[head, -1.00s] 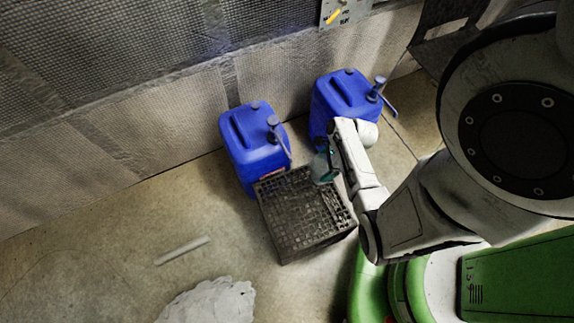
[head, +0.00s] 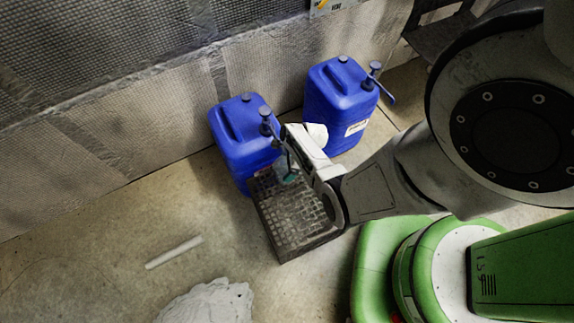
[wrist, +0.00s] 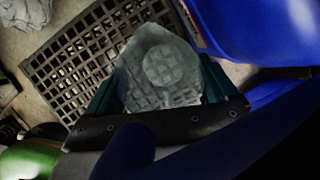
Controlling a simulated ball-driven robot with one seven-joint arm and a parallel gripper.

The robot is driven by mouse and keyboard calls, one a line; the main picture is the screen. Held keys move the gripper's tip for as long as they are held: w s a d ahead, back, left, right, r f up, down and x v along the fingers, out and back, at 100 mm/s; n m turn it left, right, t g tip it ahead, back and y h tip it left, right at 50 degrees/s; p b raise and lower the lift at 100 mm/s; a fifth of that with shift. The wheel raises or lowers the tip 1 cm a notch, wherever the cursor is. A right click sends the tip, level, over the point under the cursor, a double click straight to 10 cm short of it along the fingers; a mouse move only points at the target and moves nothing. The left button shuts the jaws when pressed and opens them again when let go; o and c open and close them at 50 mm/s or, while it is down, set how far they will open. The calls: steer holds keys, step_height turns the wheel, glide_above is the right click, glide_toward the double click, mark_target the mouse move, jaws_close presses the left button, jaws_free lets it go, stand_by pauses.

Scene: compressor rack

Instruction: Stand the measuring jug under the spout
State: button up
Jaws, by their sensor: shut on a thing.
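The measuring jug (wrist: 158,62) is clear and shows between the green fingers of my gripper (wrist: 160,88) in the wrist view. My gripper (head: 289,174) is shut on the jug, above the far part of the dark grid-topped crate (head: 292,243). In the head view the jug is small and mostly hidden by my wrist. The left blue canister (head: 236,126) has a grey cap and spout (head: 267,122) at its right side, close to my gripper. The spout's tip is partly hidden, so I cannot tell whether the jug is directly beneath it.
A second blue canister (head: 338,100), with a white label and its own spout (head: 384,88), stands behind my wrist to the right. A pale rod (head: 174,252) and a crumpled white cloth (head: 208,302) lie on the floor.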

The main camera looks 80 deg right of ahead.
steer(key=shift+f, duration=0.2)
steer(key=shift+f, duration=0.15)
steer(key=o, duration=0.9)
steer(key=shift+o, duration=0.2)
steer(key=shift+r, duration=0.3)
steer(key=p+v, duration=0.5)
steer(key=v, duration=0.6)
steer(key=shift+s+r, duration=0.2)
steer(key=shift+r, duration=0.15)
steer(key=shift+d, duration=0.1)
